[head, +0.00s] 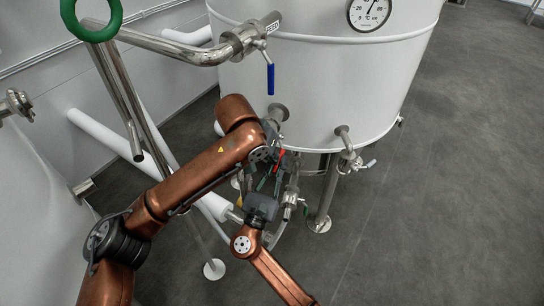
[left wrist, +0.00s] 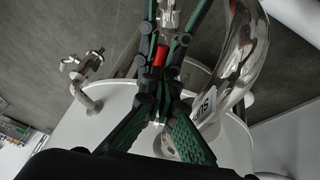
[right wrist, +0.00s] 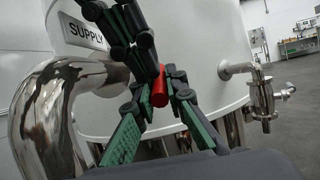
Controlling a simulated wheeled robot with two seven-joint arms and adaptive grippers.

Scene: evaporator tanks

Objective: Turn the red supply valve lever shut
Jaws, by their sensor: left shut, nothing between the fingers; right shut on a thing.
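The red supply valve lever (head: 281,154) shows as a small red piece below the tank, largely hidden by my grippers in the head view. It is a short red cylinder in the left wrist view (left wrist: 159,56) and the right wrist view (right wrist: 159,88). My right gripper (head: 270,183) comes from below and is shut on the red lever. My left gripper (head: 272,163) comes from above, shut and empty, its fingers close to the lever and the right fingers. I cannot tell whether they touch. The valve body is mostly hidden.
The white tank (head: 310,85) stands right behind the grippers. A blue lever (head: 270,79) hangs from the feed pipe above. A small drain tap (head: 350,158) juts out to the right. A SUPPLY label (right wrist: 83,32) marks the bent steel pipe (right wrist: 45,115). The floor at right is clear.

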